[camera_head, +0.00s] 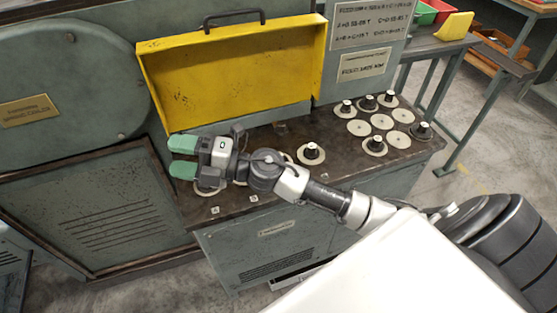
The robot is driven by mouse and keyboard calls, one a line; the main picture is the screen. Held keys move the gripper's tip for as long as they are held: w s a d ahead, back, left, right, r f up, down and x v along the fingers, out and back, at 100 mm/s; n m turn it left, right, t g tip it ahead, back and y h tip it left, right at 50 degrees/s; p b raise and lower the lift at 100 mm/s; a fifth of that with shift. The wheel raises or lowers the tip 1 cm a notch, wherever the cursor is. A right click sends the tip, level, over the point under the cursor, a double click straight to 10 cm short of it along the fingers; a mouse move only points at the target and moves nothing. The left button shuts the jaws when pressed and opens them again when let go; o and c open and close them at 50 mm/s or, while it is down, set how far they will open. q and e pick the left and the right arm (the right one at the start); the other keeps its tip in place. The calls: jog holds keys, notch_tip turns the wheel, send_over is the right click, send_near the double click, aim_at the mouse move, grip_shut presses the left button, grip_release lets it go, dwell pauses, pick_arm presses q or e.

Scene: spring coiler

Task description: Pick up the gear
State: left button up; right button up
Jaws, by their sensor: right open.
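Several pale round discs, which look like the gears, lie on the dark machine top. One disc with a black knob (311,154) stands right of my right gripper, and a group of discs (382,122) lies further right, some with black knobs on them. My right gripper (183,157) is open, its two green fingertips pointing left over the left end of the top. No object shows between the fingertips. Its wrist and forearm partly cover other discs near the middle and left of the top. My left gripper is not in view.
A raised yellow cover (235,75) with a black handle stands behind the top. A green machine housing (70,80) rises at the left. A side table (470,50) at the upper right carries a yellow part and bins. Small white labels mark the front edge.

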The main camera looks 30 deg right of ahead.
jog(key=f+n+g, duration=0.2)
jog(key=n+g, duration=0.3)
jog(key=n+g+h, duration=0.4)
jog(key=g+h, duration=0.3)
jog(key=h, duration=1)
send_over(279, 155)
notch_tip(279, 155, down, 9)
jog(key=shift+d, duration=0.15)
jog(key=shift+f+p, duration=1.05)
jog(key=shift+f, duration=2.05)
jog(key=shift+c, duration=0.4)
grip_shut()
